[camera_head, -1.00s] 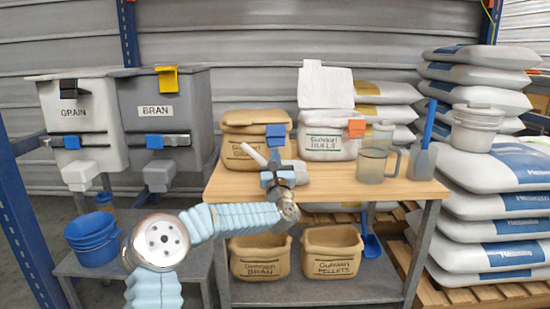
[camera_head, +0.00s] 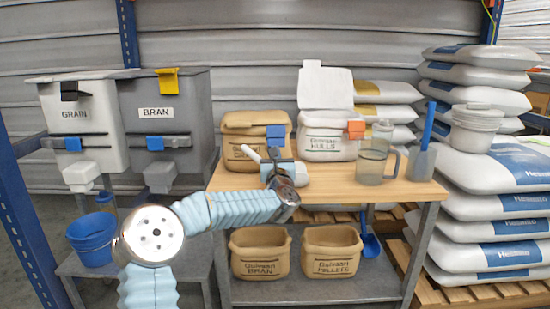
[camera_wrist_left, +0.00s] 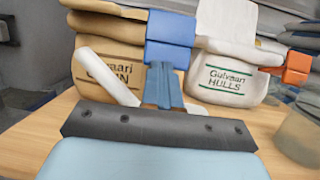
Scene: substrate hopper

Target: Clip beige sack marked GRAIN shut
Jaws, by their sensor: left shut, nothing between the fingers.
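The beige sack (camera_head: 238,150) stands at the left end of the wooden table, its top folded over. In the left wrist view the sack (camera_wrist_left: 88,42) shows part of its black lettering, ending in "IN". A blue clip (camera_head: 276,132) sits at the right side of its folded top; it also shows in the left wrist view (camera_wrist_left: 170,38). My left gripper (camera_head: 272,156) is shut and empty, in front of the sack's right side. In the left wrist view its fingertips (camera_wrist_left: 162,66) are just below the clip; whether they touch it I cannot tell. My right gripper is out of view.
A white scoop (camera_head: 250,153) lies on the table beside my left gripper. A white HULLS sack (camera_head: 322,147) with an orange clip (camera_head: 355,129) stands to the right, then a clear jug (camera_head: 371,166). GRAIN and BRAN hoppers (camera_head: 158,95) stand at left. The table's front right is clear.

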